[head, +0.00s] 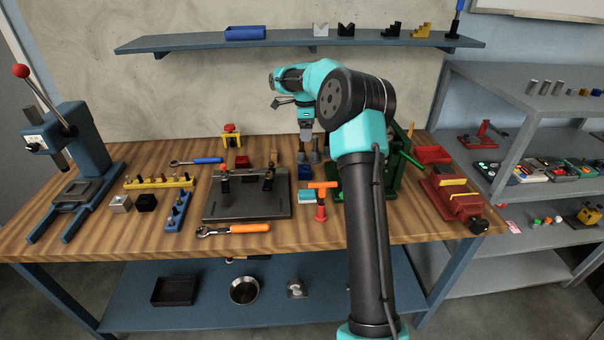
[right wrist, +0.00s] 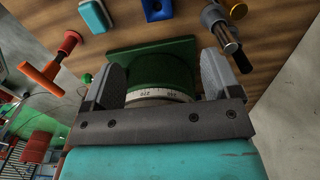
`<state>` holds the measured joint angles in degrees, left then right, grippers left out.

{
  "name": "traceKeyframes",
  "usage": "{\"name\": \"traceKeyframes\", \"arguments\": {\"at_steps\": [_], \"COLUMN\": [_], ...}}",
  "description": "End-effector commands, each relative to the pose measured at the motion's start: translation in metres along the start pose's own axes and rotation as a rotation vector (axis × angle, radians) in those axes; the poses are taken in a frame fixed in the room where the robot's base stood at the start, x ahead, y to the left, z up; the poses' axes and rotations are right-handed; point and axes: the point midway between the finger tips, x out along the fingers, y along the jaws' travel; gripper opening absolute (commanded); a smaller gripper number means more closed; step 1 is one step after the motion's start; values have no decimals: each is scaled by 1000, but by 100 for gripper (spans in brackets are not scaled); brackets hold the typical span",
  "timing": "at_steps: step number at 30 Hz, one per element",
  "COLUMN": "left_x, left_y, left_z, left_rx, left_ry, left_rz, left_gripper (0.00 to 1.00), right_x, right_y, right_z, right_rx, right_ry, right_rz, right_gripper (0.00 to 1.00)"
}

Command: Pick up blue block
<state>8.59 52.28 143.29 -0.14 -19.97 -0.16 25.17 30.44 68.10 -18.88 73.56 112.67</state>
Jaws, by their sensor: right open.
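The blue block (head: 305,172) is a small dark blue piece on the wooden bench, just behind a light blue and white block (head: 306,195). In the right wrist view the blue block (right wrist: 157,9) is at the top edge, partly cut off. My right gripper (head: 307,141) hangs above the back of the bench, its tips hard to make out in the head view. In the right wrist view my right gripper (right wrist: 165,82) has its fingers wide apart and empty. The blue block lies beyond the fingers, not between them. My left gripper is not in view.
A green fixture (right wrist: 152,70) with a graduated ring shows between my fingers. Metal posts (right wrist: 228,40) stand beside the blue block. A red-orange tool (head: 320,203) stands in front. A dark plate fixture (head: 245,207) is to the left and a red vise (head: 455,197) to the right.

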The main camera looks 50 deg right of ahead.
Motion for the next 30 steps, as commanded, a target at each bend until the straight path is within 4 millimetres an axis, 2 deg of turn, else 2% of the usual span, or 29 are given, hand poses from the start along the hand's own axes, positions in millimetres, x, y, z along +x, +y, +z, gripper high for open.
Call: {"name": "traceKeyframes", "arguments": {"at_steps": [5,24,30], "left_x": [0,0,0], "left_y": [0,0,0], "left_z": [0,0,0], "left_rx": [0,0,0], "left_ry": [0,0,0], "left_rz": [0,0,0], "left_gripper": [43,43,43], "right_x": [12,114,122], "right_y": [0,1,0], "right_z": [0,0,0], "right_rx": [-1,-2,-1], "right_ry": [1,0,-1], "right_rz": [2,2,-1], "right_gripper": [83,83,83]}}
